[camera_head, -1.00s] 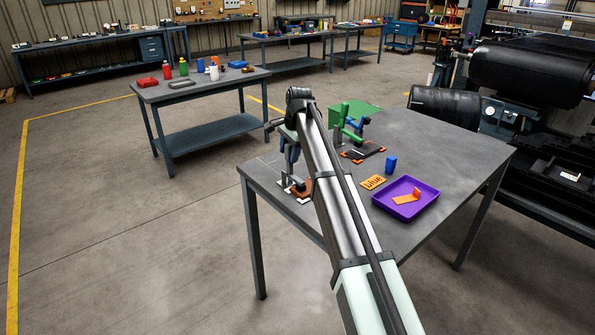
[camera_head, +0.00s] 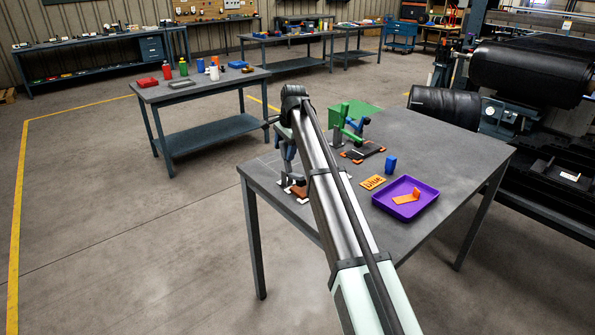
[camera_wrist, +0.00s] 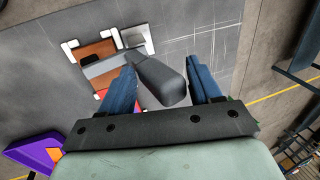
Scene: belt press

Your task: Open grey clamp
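The grey clamp lies near the left front corner of the grey table (camera_head: 430,150). In the wrist view its thick dark grey handle (camera_wrist: 160,82) stands up between my gripper's two blue fingers. My gripper (camera_wrist: 161,62) is open, with one finger on each side of the handle. I cannot tell whether either touches. Below the handle, a brown block (camera_wrist: 97,50) sits among white corner pieces (camera_wrist: 137,38). In the head view my arm hides much of the clamp, and my gripper (camera_head: 287,165) shows above it.
A green clamp (camera_head: 341,122) stands behind, by a dark plate with orange corners (camera_head: 362,152). A blue block (camera_head: 391,164), an orange "blue" label (camera_head: 373,182) and a purple tray (camera_head: 422,205) with an orange piece (camera_head: 408,197) lie to the right.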

